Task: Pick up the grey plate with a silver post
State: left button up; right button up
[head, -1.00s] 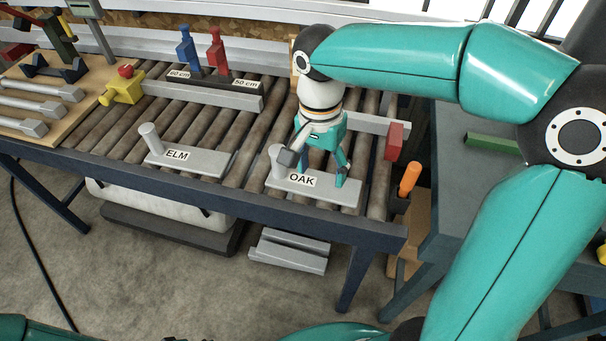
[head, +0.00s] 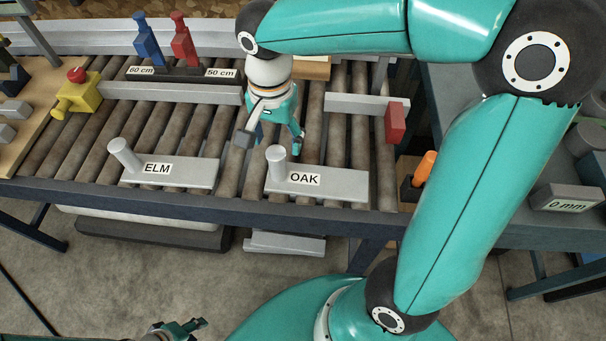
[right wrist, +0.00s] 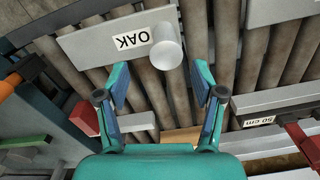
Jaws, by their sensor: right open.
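Two grey plates, each with an upright silver post at its left end, lie on the roller conveyor: one labelled ELM (head: 190,174) and one labelled OAK (head: 340,183). The OAK plate also shows in the right wrist view (right wrist: 98,45), with its post (right wrist: 168,52) just ahead of the gap between the fingertips. My right gripper (head: 277,146) is open and empty, above the rollers just behind the OAK post, apart from it as far as I can see. My left gripper (head: 192,327) is low at the bottom edge, far from the plates; its jaw state is unclear.
Behind the plates are a grey bar with blue (head: 147,40) and red (head: 184,40) clamps, and a bar with a red end block (head: 394,123). A yellow block with a red knob (head: 76,95) stands left. An orange handle (head: 425,167) stands right. Rollers between the plates are clear.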

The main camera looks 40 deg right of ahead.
aim_at(280, 154)
notch_tip(280, 154, down, 6)
jog(key=shift+d+f, duration=0.1)
jog(key=shift+f, duration=0.05)
jog(key=shift+w+f, duration=0.25)
jog(key=shift+f, duration=1.1)
jog(key=shift+w+f, duration=0.2)
jog(key=shift+f, duration=1.1)
jog(key=shift+c, duration=0.2)
grip_shut()
